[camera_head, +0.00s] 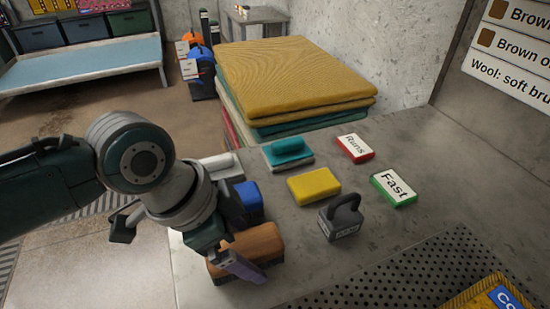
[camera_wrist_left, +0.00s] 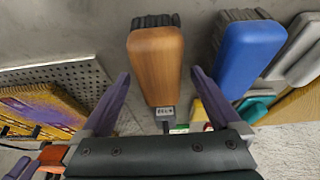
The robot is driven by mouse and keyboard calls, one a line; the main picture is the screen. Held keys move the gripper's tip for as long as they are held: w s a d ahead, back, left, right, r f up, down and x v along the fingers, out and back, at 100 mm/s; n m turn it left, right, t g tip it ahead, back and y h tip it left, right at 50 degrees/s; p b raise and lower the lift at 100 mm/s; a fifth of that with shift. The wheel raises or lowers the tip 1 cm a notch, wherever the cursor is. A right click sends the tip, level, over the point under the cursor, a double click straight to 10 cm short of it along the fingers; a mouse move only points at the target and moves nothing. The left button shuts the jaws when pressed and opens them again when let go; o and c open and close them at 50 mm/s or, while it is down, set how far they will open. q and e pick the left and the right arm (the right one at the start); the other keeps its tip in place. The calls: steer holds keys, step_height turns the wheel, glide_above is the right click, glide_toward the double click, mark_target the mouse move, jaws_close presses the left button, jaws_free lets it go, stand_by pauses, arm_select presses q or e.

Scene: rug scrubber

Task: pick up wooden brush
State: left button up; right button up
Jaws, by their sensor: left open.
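The wooden brush (camera_head: 262,240) has a brown wooden back and dark bristles, and lies on the grey counter at the lower middle of the head view. In the wrist view the wooden brush (camera_wrist_left: 157,62) lies between the two purple fingers in the picture, bristles towards the top. My left gripper (camera_head: 238,264) is open at the brush, one finger overlapping its front side in the head view. The wrist view shows both fingers of my left gripper (camera_wrist_left: 160,78) apart, with gaps on both sides of the brush. The arm hides the brush's left part.
A blue brush (camera_head: 247,202) stands close behind the wooden one. A dark weight (camera_head: 342,222), a yellow block (camera_head: 314,185), a teal brush (camera_head: 288,152) and the Runs (camera_head: 355,147) and Fast (camera_head: 393,188) blocks stand to the right. A perforated mat (camera_head: 400,285) lies in front.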

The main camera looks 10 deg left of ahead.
arm_select(q)
steer(key=shift+f, duration=0.25)
stand_by(0.4)
jaws_close()
stand_by(0.6)
